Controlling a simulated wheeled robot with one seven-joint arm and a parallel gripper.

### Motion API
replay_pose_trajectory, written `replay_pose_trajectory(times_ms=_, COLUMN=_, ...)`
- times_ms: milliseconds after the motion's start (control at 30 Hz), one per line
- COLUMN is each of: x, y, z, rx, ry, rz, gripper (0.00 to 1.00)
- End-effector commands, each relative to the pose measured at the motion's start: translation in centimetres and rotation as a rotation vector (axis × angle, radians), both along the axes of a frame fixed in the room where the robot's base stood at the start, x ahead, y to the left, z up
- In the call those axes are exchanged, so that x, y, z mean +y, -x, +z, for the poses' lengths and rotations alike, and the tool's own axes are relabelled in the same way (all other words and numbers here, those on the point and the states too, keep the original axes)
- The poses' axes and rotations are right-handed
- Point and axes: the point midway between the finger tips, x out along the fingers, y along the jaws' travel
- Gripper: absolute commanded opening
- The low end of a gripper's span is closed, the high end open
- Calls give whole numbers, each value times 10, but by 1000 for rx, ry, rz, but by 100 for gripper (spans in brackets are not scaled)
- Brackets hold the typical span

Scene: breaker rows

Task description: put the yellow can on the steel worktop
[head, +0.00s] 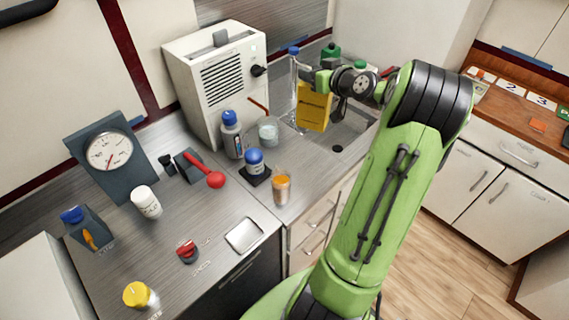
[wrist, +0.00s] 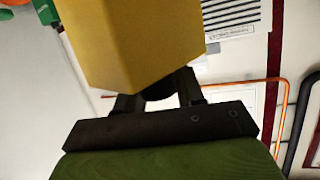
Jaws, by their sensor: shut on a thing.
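The yellow can (head: 313,108) is a box-shaped tin, held up over the sink area at the back right of the counter in the head view. It fills the upper middle of the wrist view (wrist: 135,40). My gripper (head: 322,82) is shut on its upper part, and the can looks slightly tilted. The steel worktop (head: 225,205) is the brushed grey counter, running from the lower left to the sink.
A sink (head: 345,132) lies below the can. A clear bottle (head: 294,75), a glass beaker (head: 268,130), a blue-capped bottle (head: 232,135) and an orange jar (head: 281,188) stand nearby. A white vented device (head: 218,80) stands behind. Bare steel shows around the white tray (head: 244,235).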

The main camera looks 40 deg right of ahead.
Motion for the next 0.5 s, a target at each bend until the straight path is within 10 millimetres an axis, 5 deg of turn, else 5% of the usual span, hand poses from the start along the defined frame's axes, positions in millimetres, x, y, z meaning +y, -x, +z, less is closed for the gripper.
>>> replay_pose_trajectory(times_ms=500, x=0, y=-1, z=-51, rx=-4, ry=2, rz=1, gripper=0)
